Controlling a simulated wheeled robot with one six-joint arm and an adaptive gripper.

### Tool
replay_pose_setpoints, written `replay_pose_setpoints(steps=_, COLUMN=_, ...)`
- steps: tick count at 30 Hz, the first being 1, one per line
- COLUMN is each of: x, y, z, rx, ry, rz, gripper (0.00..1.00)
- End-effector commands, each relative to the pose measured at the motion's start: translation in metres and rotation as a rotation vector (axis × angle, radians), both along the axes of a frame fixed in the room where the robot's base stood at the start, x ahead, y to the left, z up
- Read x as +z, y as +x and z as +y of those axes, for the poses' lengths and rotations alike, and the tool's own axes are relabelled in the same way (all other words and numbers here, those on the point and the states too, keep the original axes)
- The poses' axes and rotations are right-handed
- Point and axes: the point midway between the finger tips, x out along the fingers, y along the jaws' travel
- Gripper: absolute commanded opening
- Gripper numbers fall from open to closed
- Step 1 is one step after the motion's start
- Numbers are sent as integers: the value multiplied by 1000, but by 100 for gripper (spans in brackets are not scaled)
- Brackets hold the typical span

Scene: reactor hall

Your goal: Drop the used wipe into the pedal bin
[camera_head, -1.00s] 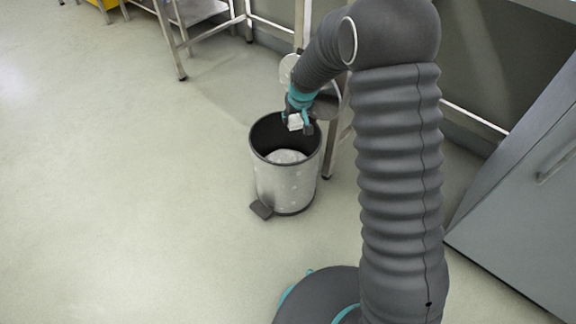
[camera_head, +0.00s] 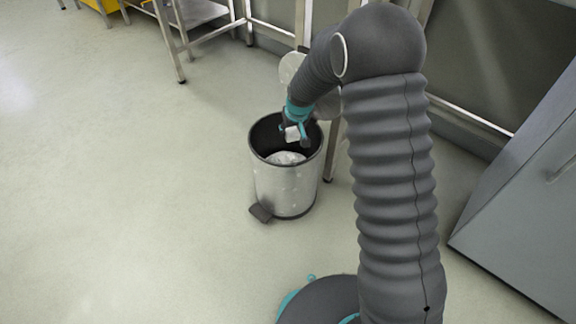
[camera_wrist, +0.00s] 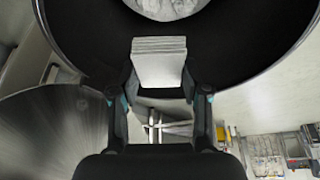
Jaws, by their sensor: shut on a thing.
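The used wipe (camera_head: 292,134) is a small white folded pad. It also shows in the wrist view (camera_wrist: 159,62), between the fingertips. My gripper (camera_head: 295,133) is shut on it and holds it over the mouth of the pedal bin. The pedal bin (camera_head: 284,190) is a metal cylinder with a dark rim and a dark pedal at its front left. It stands upright with its lid open behind my gripper. White material (camera_head: 286,158) lies inside the bin.
A metal-legged table (camera_head: 330,150) stands just behind the bin. A grey cabinet (camera_head: 525,200) is at the right. Another metal frame (camera_head: 170,40) is at the top left. The floor (camera_head: 120,200) to the left is clear.

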Motion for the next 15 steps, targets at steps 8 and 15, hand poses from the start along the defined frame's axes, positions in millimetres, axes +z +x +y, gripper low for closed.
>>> replay_pose_setpoints(steps=8, x=1, y=0, z=0, rx=0, ry=0, rz=0, gripper=76)
replay_pose_setpoints(steps=15, x=1, y=0, z=0, rx=0, ry=0, rz=0, gripper=76)
